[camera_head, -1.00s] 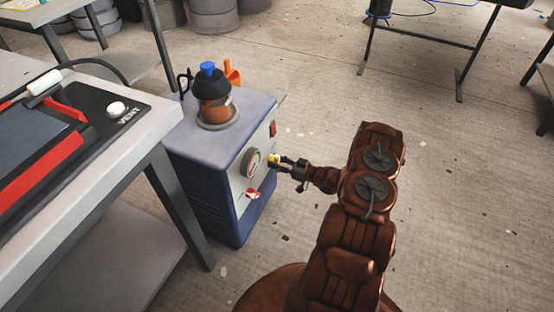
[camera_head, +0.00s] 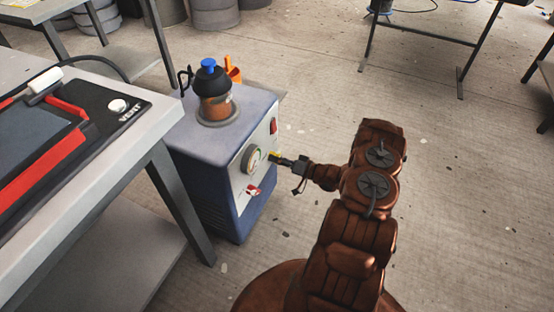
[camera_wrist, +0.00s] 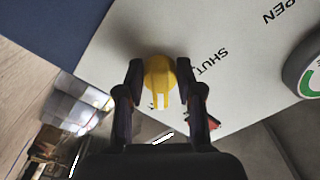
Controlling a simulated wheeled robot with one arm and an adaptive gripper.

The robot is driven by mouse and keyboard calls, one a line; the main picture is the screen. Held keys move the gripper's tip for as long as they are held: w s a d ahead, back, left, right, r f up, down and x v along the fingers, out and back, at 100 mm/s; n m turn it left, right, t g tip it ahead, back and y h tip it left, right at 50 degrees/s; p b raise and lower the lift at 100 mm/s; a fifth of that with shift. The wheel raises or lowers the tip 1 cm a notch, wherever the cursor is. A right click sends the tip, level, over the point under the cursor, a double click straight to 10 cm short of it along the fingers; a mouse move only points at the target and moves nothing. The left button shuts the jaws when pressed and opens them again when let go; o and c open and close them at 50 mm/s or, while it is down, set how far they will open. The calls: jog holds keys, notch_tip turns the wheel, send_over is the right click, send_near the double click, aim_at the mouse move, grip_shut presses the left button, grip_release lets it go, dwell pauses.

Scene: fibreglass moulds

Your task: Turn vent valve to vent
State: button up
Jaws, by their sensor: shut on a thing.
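A yellow valve handle (camera_wrist: 159,78) sits on the pale front panel of the blue cabinet (camera_head: 200,180). It also shows in the head view (camera_head: 274,156), right of the gauge. My gripper (camera_wrist: 160,70) is shut on this handle, with one finger on each side. In the head view my gripper (camera_head: 280,158) reaches the panel from the right and hides part of the handle. The wrist view shows the words SHUT and OPEN on the panel beside the handle. A white knob (camera_head: 118,105) next to the word VENT sits on a black plate on the left table.
A round gauge (camera_head: 252,159), a red-and-white fitting (camera_head: 253,190) and a red switch (camera_head: 273,127) are on the panel. A jar with a black lid and blue top (camera_head: 208,70) stands on the cabinet. The left table (camera_head: 150,140) stands close beside it. The floor to the right is open.

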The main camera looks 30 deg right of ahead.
dwell(0.4)
jog(key=o, duration=0.8)
jog(key=v, duration=1.2)
jog(key=shift+d, duration=0.1)
